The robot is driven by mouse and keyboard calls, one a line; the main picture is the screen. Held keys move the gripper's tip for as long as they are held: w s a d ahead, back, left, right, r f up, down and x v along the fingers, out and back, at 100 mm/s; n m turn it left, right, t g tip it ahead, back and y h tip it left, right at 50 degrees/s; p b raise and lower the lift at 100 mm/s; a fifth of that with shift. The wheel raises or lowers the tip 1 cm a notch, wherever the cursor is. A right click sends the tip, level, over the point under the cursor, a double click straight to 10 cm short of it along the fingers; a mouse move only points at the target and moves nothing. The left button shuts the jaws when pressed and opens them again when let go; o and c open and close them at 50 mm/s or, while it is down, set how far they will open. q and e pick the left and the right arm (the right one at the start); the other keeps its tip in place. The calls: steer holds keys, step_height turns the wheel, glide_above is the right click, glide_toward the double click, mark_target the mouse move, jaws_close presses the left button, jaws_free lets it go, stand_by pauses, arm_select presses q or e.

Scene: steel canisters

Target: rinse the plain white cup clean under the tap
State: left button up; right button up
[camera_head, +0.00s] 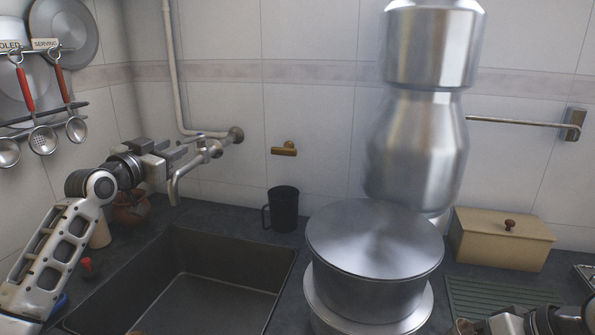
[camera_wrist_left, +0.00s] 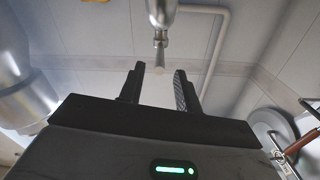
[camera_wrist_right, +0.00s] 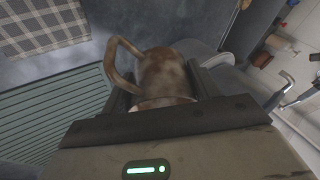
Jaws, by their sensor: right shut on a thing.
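A cup (camera_wrist_right: 165,75) with a looped handle, pale with brown stains over its side, sits between the fingers of my right gripper (camera_wrist_right: 165,95). That gripper is shut on it. In the head view my right gripper is at the lower right edge, mostly cut off. The metal tap (camera_head: 190,168) comes out of the back wall with its spout over the sink (camera_head: 225,285). My left gripper (camera_head: 180,150) is beside the tap. In the left wrist view its fingers are apart and empty, with the tap's end (camera_wrist_left: 160,45) beyond the gap.
A black mug (camera_head: 284,210) stands behind the sink. Large steel canisters (camera_head: 375,245) fill the middle, with blurred steel shapes (camera_head: 425,130) above them. A beige box (camera_head: 500,238) and green ridged drainer (camera_head: 485,297) are at right. Ladles (camera_head: 43,138) hang at left. A checked cloth (camera_wrist_right: 40,25) lies near the drainer.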

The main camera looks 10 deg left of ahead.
mark_target(177, 145)
arm_select(q)
steer(key=shift+w+d, duration=0.2)
steer(key=shift+w, duration=0.95)
steer(key=shift+w+d, duration=0.2)
steer(key=shift+w, duration=0.9)
jaws_close()
